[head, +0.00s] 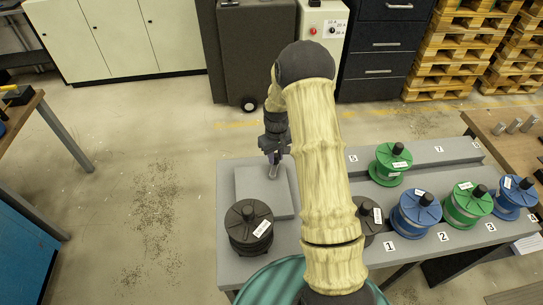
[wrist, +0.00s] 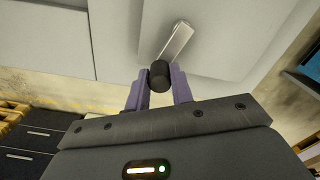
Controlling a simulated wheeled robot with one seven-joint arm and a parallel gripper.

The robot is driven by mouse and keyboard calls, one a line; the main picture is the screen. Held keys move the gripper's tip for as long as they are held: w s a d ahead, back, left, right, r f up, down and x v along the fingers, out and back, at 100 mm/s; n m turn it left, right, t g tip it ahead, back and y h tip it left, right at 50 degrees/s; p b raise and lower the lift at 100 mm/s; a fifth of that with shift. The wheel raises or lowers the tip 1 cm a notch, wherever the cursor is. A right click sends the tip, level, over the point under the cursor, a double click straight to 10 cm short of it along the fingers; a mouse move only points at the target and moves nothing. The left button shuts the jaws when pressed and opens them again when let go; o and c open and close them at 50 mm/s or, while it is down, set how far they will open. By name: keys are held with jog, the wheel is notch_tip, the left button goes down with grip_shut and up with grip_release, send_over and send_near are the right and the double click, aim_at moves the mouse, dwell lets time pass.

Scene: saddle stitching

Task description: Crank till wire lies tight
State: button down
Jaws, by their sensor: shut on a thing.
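My gripper (head: 273,156) is over the grey block (head: 252,205) on the bench's left part. In the wrist view my gripper (wrist: 158,88) has its two purple fingers closed on the black knob (wrist: 159,77) of a crank. The crank's flat metal arm (wrist: 175,41) runs from the knob over the pale block; in the head view the arm (head: 273,171) shows just below my fingers. A black spool (head: 248,228) with a white label stands in front of the block. No wire can be made out around the crank.
To the right, a dark spool (head: 372,217) is partly hidden by my arm. Blue (head: 415,213) and green (head: 467,207) spools stand by numbered marks, with another green spool (head: 389,165) behind. A wooden table (head: 520,150) stands right. Floor left of the bench is clear.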

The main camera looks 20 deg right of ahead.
jog(key=m, duration=0.1)
jog(key=d+m, duration=0.1)
jog(key=m, duration=0.1)
jog(key=shift+s, duration=0.35)
jog(key=m, duration=0.1)
jog(key=s+m, duration=0.1)
jog(key=m, duration=0.1)
jog(key=d+m, duration=0.1)
jog(key=shift+s+r, duration=0.1)
jog(key=shift+s, duration=0.2)
jog(key=m, duration=0.1)
jog(key=s+m, duration=0.1)
jog(key=m, duration=0.1)
jog(key=shift+s+d, duration=0.1)
jog(key=shift+d, duration=0.1)
jog(key=shift+s+m+p, duration=0.2)
jog(key=shift+s+m, duration=0.25)
jog(key=shift+m, duration=0.55)
jog(key=shift+s+m+p, duration=0.15)
jog(key=shift+s+m, duration=0.25)
jog(key=shift+m, duration=0.6)
jog(key=c, duration=1.2)
grip_release()
notch_tip(320, 180, up, 17)
jog(key=b, duration=0.1)
jog(key=shift+r, duration=0.15)
